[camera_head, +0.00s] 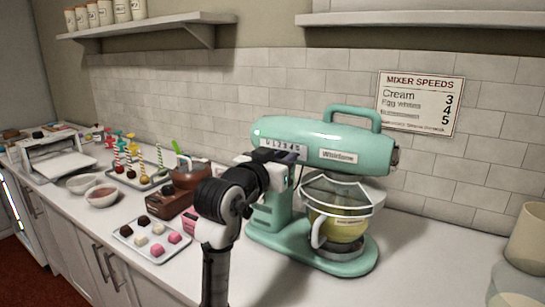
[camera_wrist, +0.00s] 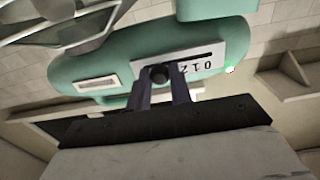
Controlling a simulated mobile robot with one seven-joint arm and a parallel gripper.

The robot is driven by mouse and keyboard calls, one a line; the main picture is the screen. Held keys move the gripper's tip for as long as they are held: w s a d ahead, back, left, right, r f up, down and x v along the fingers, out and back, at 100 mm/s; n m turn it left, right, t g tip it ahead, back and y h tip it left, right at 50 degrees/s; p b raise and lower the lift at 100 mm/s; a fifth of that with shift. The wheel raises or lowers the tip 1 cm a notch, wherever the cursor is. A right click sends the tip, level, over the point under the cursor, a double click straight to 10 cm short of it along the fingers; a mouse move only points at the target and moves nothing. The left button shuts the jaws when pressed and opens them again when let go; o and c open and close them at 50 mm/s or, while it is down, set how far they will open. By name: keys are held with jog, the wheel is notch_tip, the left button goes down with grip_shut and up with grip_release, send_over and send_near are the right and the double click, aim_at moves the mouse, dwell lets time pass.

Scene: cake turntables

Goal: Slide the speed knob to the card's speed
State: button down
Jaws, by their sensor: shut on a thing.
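The mint-green stand mixer (camera_head: 325,140) stands on the counter, with a numbered speed scale (camera_head: 283,150) on its side. The black round speed knob (camera_wrist: 160,74) sits on this scale in the wrist view, where the picture is upside down. My gripper (camera_wrist: 161,80) is shut on the knob. Digits 0, 1 and 2 show to the knob's right there; the digit at the knob is hidden. In the head view my gripper (camera_head: 292,163) hides the knob. The wall card (camera_head: 420,102) reads MIXER SPEEDS, Cream 3, Egg whites 4, and a blurred line 5.
A glass bowl (camera_head: 340,226) with yellow contents sits under the mixer head. A tray of small sweets (camera_head: 152,240), a brown box (camera_head: 168,204) and small bowls (camera_head: 101,196) stand to the left. A shelf (camera_head: 150,27) hangs above.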

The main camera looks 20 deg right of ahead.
jog(key=c, duration=1.3)
grip_release()
jog(key=shift+w+a, duration=0.1)
jog(key=shift+o, duration=0.2)
jog(key=b+v, duration=0.3)
jog(key=v, duration=1)
jog(key=shift+s+a, duration=0.25)
jog(key=shift+a, duration=0.05)
